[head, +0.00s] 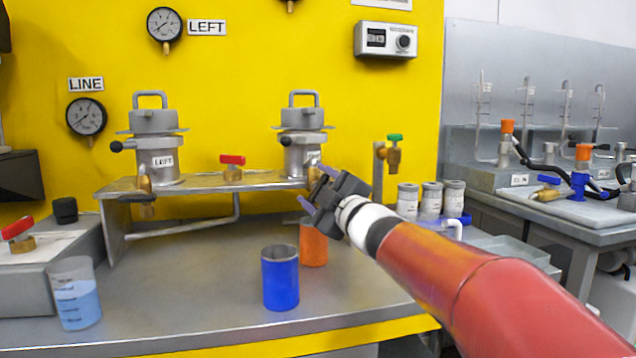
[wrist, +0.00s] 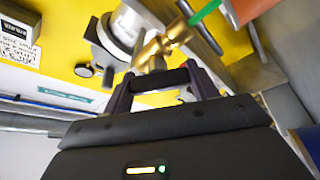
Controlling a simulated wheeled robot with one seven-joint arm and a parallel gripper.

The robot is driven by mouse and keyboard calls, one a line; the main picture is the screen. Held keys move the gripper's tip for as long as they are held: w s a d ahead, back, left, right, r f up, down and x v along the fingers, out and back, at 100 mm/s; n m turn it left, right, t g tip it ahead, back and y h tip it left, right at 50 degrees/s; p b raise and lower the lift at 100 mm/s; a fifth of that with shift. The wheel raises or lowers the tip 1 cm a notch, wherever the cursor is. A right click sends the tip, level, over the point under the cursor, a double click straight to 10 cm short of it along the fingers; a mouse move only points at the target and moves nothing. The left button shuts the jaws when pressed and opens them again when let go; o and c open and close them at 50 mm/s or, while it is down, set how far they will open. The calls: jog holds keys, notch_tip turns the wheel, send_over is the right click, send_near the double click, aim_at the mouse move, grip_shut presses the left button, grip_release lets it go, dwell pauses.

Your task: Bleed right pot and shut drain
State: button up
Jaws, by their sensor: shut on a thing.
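The right pot (head: 303,140) is a steel vessel with a clamped lid, a top handle and a black-knobbed side lever, standing on a raised metal shelf (head: 215,183). My gripper (head: 315,187) is just below it at the shelf's front edge. In the wrist view my gripper (wrist: 160,86) is shut on a dark bar, seemingly the drain handle (wrist: 160,80), beside a brass valve (wrist: 155,52). The head view mostly hides this drain behind the jaws. An orange cup (head: 313,246) stands below. I cannot see any flow.
The left pot (head: 157,148) has its own drain (head: 145,185). A red-handled valve (head: 233,168) sits between the pots. A blue cup (head: 280,278) stands in front; a beaker of blue liquid (head: 75,295) is at left. A green-handled tap (head: 393,152) and several jars (head: 430,200) are at right.

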jog(key=shift+n+g+p, duration=0.5)
jog(key=shift+n, duration=0.6)
jog(key=o, duration=1)
jog(key=v, duration=0.7)
jog(key=shift+s+d+b, duration=0.25)
jog(key=shift+s+b, duration=0.05)
jog(key=shift+b, duration=0.1)
jog(key=shift+f, duration=0.1)
